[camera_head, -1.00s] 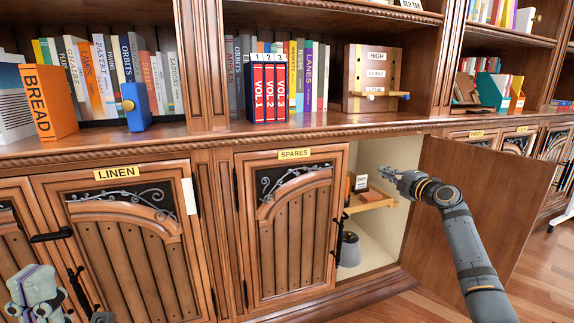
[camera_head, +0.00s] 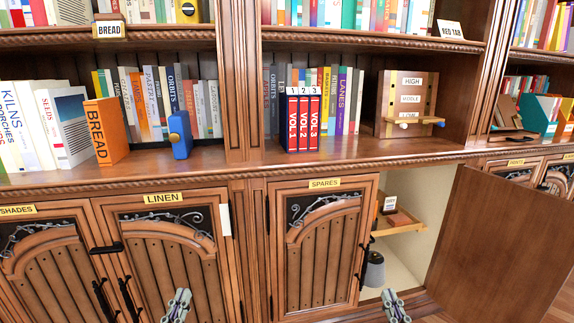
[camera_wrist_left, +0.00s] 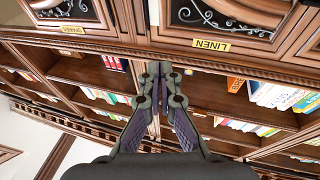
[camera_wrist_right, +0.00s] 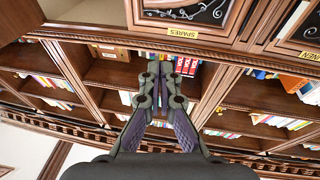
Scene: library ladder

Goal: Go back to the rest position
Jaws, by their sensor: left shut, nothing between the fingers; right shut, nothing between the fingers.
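My left gripper (camera_head: 177,305) is at the bottom of the head view, in front of the Linen door (camera_head: 168,250). It is shut and empty, and its closed fingers show in the left wrist view (camera_wrist_left: 160,75). My right gripper (camera_head: 396,306) is at the bottom of the head view, low in front of the open cabinet. It is shut and empty, and its closed fingers show in the right wrist view (camera_wrist_right: 160,75). Both grippers are clear of the shelf items. Most of both arms is out of view.
The cabinet door (camera_head: 507,245) right of the Spares door (camera_head: 323,245) stands open, jutting outward. Inside is a small wooden shelf (camera_head: 398,226) with items, and a grey object (camera_head: 375,270) below. Books, a blue object (camera_head: 180,136) and a wooden board (camera_head: 409,103) stand on the shelf above.

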